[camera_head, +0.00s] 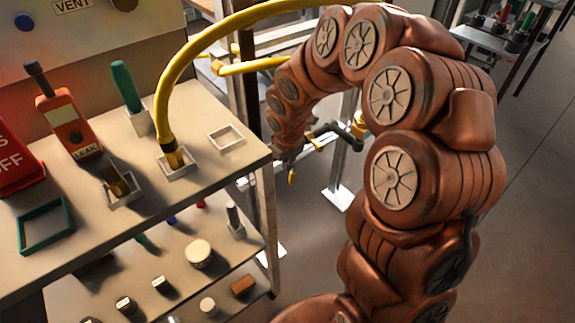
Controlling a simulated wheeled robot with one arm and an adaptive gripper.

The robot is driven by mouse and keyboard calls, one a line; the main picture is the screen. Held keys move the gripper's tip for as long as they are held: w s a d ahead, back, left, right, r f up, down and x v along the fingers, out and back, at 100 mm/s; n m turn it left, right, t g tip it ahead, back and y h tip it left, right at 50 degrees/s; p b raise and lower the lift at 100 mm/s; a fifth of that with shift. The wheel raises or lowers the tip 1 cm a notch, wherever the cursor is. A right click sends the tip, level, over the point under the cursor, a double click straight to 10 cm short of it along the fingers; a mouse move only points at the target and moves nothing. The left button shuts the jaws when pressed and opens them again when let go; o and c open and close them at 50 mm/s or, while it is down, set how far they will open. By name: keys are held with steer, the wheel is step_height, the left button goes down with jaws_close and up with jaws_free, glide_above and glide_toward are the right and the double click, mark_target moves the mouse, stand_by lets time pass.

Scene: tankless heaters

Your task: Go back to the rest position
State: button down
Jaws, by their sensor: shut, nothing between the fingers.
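My copper-coloured arm rises from the bottom right, arches over at the top and bends down at the left. My gripper (287,158) is at the low end of that bend, small and dark, just beyond the right edge of the workbench. It is shut and holds nothing. Its fingertips are hard to make out against the pipes and frame behind.
The bench (225,175) bears an orange leak meter (69,127), a green-handled tool (126,87), a yellow hose (172,80) and a teal tray (45,226). Its lower shelf (223,272) holds small parts. Valved pipes (335,130) stand behind my arm. Floor (530,200) is clear at right.

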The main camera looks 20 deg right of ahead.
stand_by(0.5)
steer(key=s+a+r+m+g, duration=0.1)
steer(key=s+r+m+g, duration=0.15)
steer(key=s+m, duration=0.7)
steer(key=s+a+r+m+g, duration=0.1)
steer(key=s+r+m, duration=0.4)
steer(key=s, duration=0.7)
steer(key=s+a+r+m+g, duration=0.1)
steer(key=s+r+m+g, duration=0.1)
steer(key=s+m, duration=0.8)
step_height(320, 180, up, 26)
steer(key=s+t+p, duration=0.1)
steer(key=s+p, duration=0.1)
steer(key=p, duration=2.2)
steer(key=shift+d+n+y+p, duration=0.15)
steer(key=shift+n+y+p, duration=0.2)
steer(key=shift+y, duration=0.05)
